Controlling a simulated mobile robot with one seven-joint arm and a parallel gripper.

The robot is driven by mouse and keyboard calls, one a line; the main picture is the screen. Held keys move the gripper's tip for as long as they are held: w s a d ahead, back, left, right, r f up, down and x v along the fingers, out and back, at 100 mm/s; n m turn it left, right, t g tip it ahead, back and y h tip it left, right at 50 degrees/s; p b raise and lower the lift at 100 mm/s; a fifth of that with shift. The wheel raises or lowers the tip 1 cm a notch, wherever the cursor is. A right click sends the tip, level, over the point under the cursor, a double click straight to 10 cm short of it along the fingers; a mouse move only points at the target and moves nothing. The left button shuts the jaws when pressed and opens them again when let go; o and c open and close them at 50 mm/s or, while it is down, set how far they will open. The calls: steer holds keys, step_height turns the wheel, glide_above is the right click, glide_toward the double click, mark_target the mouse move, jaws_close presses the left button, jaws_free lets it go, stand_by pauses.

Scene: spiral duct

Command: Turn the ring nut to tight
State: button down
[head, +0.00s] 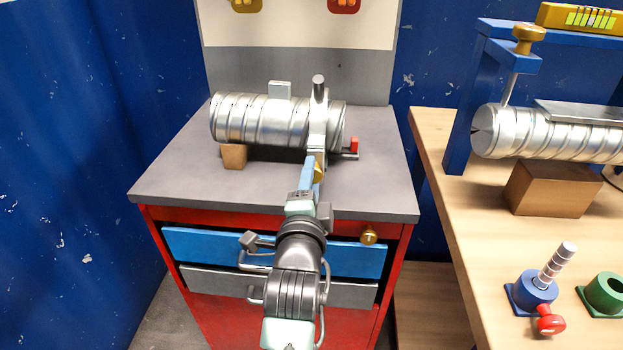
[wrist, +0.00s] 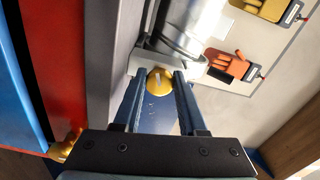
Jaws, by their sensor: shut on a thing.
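The silver spiral duct (head: 262,120) lies on the grey top of a red cabinet, with a pale metal collar (head: 317,135) around its right end. The gold ring nut (wrist: 160,82) sits at the collar's near side, with a pale mark on its face. My gripper (wrist: 159,90) has its two blue fingers on either side of the nut and is shut on it. In the head view my arm reaches up from below, and only a sliver of the nut (head: 318,173) shows beside the fingers (head: 308,170).
A wooden block (head: 234,157) supports the duct's left part. A red-tipped lever (head: 354,146) sticks out at its right. A gold knob (head: 369,235) is on the cabinet front. A wooden bench (head: 440,150) at right holds another duct (head: 555,140). The grey top's left side is clear.

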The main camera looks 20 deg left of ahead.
steer(key=shift+m, duration=0.8)
steer(key=shift+c, duration=2.3)
jaws_free()
steer(key=v, duration=1.3)
steer(key=shift+r, duration=0.1)
